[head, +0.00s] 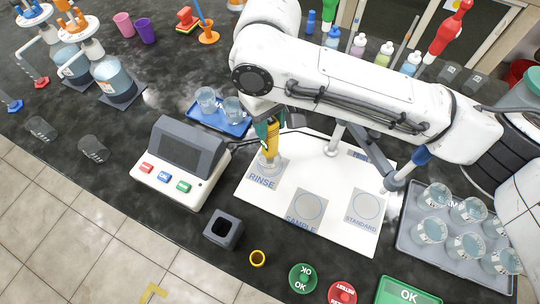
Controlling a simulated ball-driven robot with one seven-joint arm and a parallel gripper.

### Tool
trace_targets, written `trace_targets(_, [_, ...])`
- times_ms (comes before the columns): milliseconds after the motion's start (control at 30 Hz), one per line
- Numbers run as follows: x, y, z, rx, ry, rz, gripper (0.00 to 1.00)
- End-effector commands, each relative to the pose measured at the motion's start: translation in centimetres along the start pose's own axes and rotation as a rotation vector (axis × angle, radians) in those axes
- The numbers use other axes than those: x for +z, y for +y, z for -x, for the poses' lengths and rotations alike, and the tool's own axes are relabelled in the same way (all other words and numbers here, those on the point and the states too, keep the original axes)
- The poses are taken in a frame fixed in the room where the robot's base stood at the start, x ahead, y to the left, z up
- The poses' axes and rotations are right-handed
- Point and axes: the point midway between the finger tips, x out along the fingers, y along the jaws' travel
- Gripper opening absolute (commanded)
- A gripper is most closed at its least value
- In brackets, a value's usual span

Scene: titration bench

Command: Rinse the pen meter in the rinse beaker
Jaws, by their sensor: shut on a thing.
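My gripper (268,128) is shut on the upper part of the pen meter and is partly hidden by my own arm.
The grey-white meter console (180,160) stands left of the mat. A blue tray (222,124) with beakers is behind, and a grey tray (437,253) with several beakers is at right.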

Motion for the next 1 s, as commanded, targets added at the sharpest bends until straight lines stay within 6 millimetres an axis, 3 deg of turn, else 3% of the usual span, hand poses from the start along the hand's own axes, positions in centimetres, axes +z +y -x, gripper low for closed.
trace_targets(1000, [0.0,0.0,5.6,-0.001,-0.001,0.0,0.0])
